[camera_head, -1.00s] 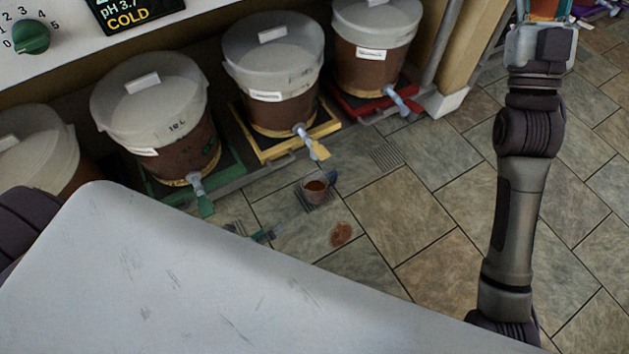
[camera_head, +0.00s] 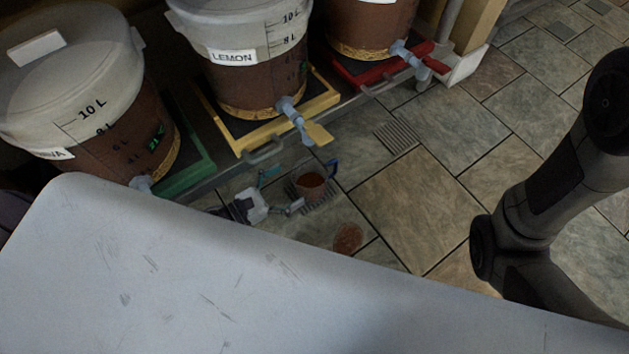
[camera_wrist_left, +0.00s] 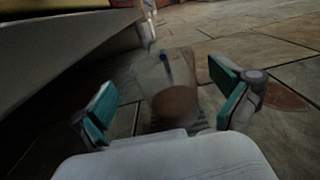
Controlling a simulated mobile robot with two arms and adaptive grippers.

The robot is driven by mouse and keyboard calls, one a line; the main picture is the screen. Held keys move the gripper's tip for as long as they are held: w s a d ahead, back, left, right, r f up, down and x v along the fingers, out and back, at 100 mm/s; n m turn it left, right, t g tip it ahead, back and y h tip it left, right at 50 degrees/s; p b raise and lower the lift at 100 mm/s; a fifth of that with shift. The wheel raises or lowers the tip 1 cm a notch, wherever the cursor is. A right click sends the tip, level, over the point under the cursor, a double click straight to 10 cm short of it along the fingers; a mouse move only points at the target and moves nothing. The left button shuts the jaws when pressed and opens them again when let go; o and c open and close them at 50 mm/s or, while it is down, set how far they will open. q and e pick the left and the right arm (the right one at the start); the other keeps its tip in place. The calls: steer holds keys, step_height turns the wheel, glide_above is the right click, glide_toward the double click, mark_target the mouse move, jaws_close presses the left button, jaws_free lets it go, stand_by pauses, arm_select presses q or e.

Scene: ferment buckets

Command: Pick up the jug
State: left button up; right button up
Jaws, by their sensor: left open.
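The jug (camera_head: 311,186) is a small clear vessel with brown liquid and a blue handle on its right. It stands on a floor grate in front of the yellow-trayed bucket. My left gripper (camera_head: 282,190) is just left of the jug in the head view, partly hidden by the white surface. In the left wrist view the jug (camera_wrist_left: 174,100) lies ahead between the two teal finger pads of my open left gripper (camera_wrist_left: 168,100). I cannot tell whether a finger touches it. My right arm shows at the right of the head view, but its gripper does not.
A bucket labelled LEMON (camera_head: 248,75) stands on a yellow tray (camera_head: 328,101), its tap above and behind the jug. Other buckets flank it, over a red tray (camera_head: 372,77) and a green tray (camera_head: 190,165). A brown spill (camera_head: 347,238) marks the tiles. The white surface (camera_head: 150,270) fills the foreground.

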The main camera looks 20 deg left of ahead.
mark_target(325, 164)
arm_select(q)
steer(key=x, duration=0.2)
steer(key=shift+w+d+b, duration=0.2)
steer(key=shift+w+b, duration=0.1)
steer(key=b+x, duration=0.2)
steer(key=x, duration=0.1)
steer(key=b+x, duration=0.1)
steer(key=shift+d+f, duration=0.15)
steer(key=shift+f, duration=0.2)
steer(key=shift+w+d+r, duration=0.15)
steer(key=shift+w+d, duration=0.1)
steer(key=shift+w, duration=0.15)
steer(key=c, duration=1.5)
